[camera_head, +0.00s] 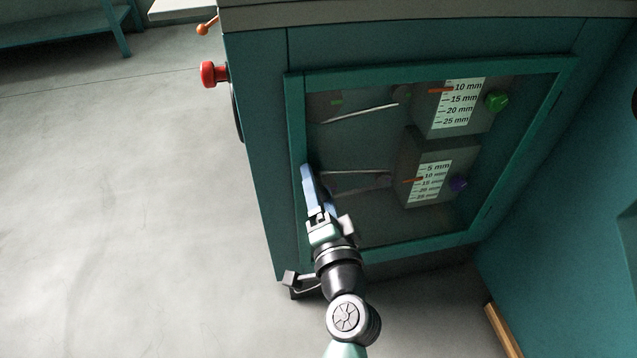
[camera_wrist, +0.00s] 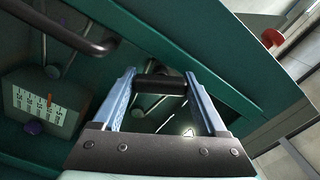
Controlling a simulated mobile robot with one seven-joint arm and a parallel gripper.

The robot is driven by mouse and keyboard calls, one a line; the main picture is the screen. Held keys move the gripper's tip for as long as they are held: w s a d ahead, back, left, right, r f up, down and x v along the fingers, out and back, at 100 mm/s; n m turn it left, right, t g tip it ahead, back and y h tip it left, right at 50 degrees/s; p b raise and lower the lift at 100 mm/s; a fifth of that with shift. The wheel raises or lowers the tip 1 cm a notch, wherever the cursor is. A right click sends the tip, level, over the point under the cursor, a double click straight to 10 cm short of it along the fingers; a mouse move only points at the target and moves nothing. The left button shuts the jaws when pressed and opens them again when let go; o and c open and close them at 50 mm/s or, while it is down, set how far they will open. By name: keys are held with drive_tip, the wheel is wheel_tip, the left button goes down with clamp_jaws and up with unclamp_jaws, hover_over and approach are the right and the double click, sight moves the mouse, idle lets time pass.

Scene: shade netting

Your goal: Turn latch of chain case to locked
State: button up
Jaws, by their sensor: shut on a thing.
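The chain case is the teal cabinet with a teal-framed clear window (camera_head: 430,68); its frame also shows in the wrist view (camera_wrist: 215,75). My gripper (camera_head: 308,172) is at the left side of the frame, low on the case. In the wrist view my gripper (camera_wrist: 160,76) has its two blue fingers on either side of a short dark bar, which looks like the latch (camera_wrist: 160,84). The gripper is shut on it. The head view does not show the latch, as my gripper covers it. No locked or unlocked mark can be read.
A dark curved bar (camera_wrist: 62,28) crosses the upper left of the wrist view. Scales with a green knob (camera_head: 497,99) and a purple knob (camera_head: 458,184) are behind the window. A red knob (camera_head: 209,74) and an orange-tipped lever (camera_head: 206,28) stick out at left. The left floor is clear.

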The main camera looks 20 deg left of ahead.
drive_tip(key=m+p, duration=0.1)
drive_tip(key=m, duration=0.4)
drive_tip(key=shift+p, duration=0.4)
drive_tip(key=shift+m, duration=0.4)
drive_tip(key=o, duration=1.3)
drive_tip(key=shift+s, duration=0.1)
drive_tip(key=v, duration=1.3)
drive_tip(key=shift+p, duration=0.45)
